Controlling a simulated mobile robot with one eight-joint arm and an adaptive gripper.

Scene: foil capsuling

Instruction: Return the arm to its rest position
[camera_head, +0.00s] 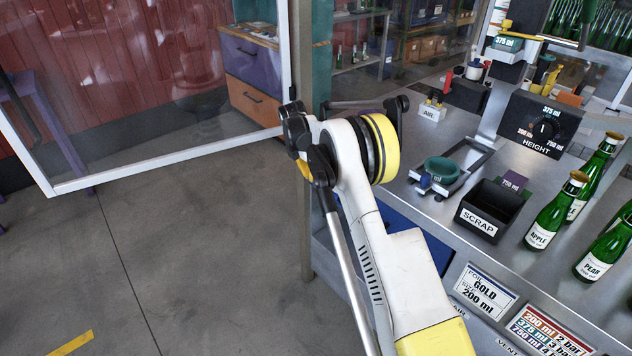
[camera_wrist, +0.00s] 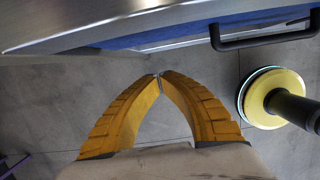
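In the wrist view the two yellow ridged fingers of my gripper (camera_wrist: 159,77) lean together and meet at the tips. Nothing shows between them. They are over bare grey floor, with a steel bench edge (camera_wrist: 105,27) and a blue panel across the top of that view. In the head view my white and yellow arm reaches up through the middle, in front of the bench's left end. The gripper's fingers cannot be made out clearly there.
The steel bench (camera_head: 425,205) holds a black scrap bin (camera_head: 480,221), a green round fixture (camera_head: 441,169), a height dial box (camera_head: 540,124) and several green bottles (camera_head: 549,216). A white-framed clear panel (camera_head: 170,154) stands left of my arm. A dark handle (camera_wrist: 262,40) juts out near my gripper. Floor lies open at left.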

